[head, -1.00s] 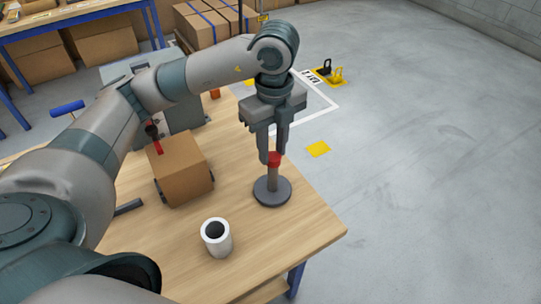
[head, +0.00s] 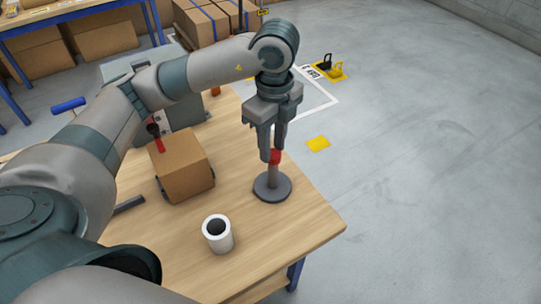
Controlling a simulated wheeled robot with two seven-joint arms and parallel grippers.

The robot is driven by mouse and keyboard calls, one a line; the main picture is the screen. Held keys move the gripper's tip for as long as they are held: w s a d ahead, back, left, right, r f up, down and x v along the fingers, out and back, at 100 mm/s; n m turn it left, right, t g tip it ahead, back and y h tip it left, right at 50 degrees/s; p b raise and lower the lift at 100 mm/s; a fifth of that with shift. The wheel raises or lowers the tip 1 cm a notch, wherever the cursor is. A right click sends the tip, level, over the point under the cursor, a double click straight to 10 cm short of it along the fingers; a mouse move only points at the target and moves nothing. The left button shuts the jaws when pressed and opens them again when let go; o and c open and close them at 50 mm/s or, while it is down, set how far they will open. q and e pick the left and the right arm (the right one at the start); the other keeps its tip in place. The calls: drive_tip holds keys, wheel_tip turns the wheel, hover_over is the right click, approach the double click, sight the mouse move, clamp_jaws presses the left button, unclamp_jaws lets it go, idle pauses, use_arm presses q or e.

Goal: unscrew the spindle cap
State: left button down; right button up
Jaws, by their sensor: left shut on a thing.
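The spindle (head: 272,180) stands upright on a round dark grey base (head: 272,190) near the right edge of the wooden table. A red cap (head: 275,157) sits at the top of the spindle. My left gripper (head: 272,155) comes from above, pointing down, with its fingers shut on the red cap. The fingers partly hide the cap. My right gripper does not show in the head view.
A white roll (head: 217,236) with a dark opening stands on the wooden table (head: 285,235) at the front. A cardboard box (head: 182,166) lies left of the spindle, with a grey machine (head: 175,105) behind it. Open floor lies to the right.

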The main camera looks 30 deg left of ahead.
use_arm(q)
drive_tip(key=shift+w+d+r+t, duration=0.2)
drive_tip(key=shift+w+r+t, duration=0.1)
drive_tip(key=shift+w+r, duration=0.25)
drive_tip(key=shift+s+d+r+p, duration=0.1)
drive_tip(key=shift+s+r+p, duration=0.1)
drive_tip(key=shift+r+p, duration=0.9)
drive_tip(key=shift+r, duration=0.1)
drive_tip(key=shift+r+p, duration=0.3)
drive_tip(key=shift+r, duration=0.05)
drive_tip(key=shift+w+d+r+p, duration=0.1)
drive_tip(key=shift+w+r+p, duration=0.1)
drive_tip(key=shift+r+p, duration=0.4)
drive_tip(key=shift+w+d+r+p, duration=0.1)
drive_tip(key=shift+w+r+p, duration=0.05)
drive_tip(key=shift+r+p, duration=0.4)
